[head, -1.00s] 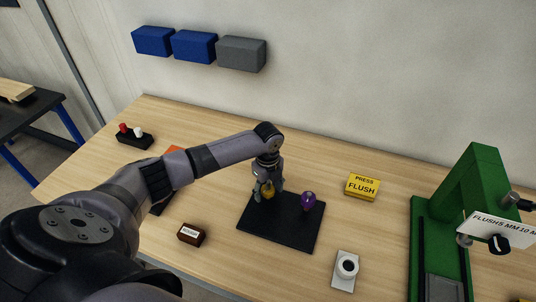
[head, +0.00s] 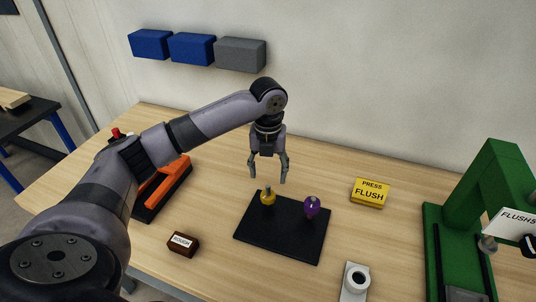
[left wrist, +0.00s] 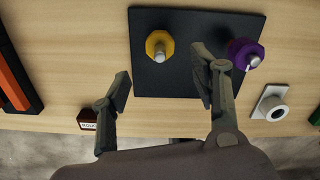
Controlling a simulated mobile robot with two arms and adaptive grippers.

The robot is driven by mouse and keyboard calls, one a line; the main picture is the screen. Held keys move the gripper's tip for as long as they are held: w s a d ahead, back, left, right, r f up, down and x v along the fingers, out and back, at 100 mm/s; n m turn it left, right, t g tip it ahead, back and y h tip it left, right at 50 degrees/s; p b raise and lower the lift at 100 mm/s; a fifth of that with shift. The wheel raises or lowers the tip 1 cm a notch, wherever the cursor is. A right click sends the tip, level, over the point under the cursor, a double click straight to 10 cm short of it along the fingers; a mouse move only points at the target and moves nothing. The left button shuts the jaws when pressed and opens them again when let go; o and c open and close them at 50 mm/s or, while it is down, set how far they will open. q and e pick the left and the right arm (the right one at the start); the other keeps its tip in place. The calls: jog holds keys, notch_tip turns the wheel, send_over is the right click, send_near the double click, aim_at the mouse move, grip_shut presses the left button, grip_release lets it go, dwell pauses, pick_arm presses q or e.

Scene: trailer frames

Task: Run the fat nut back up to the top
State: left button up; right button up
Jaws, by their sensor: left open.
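A black plate (head: 285,237) lies on the wooden table with two nuts on upright studs. The yellow nut (head: 267,198) is at the plate's back left, with a bare stud tip showing above it. The purple nut (head: 311,208) is to its right and looks a little wider; only a short tip shows above it. The left wrist view shows the yellow nut (left wrist: 154,42) and the purple nut (left wrist: 238,50). My left gripper (head: 268,178) is open and empty, raised above the plate near the yellow nut and apart from it. My right gripper is out of view.
A brown block labelled ROUGH (head: 183,244) lies front left, and an orange-topped tool (head: 165,183) is under my left arm. A yellow PRESS FLUSH block (head: 370,193), a white ring-topped piece (head: 356,281) and a green press (head: 465,215) stand to the right.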

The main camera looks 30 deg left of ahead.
pick_arm(q)
notch_tip(320, 180, up, 7)
jog(key=shift+f+b, duration=0.15)
jog(key=shift+b, duration=0.3)
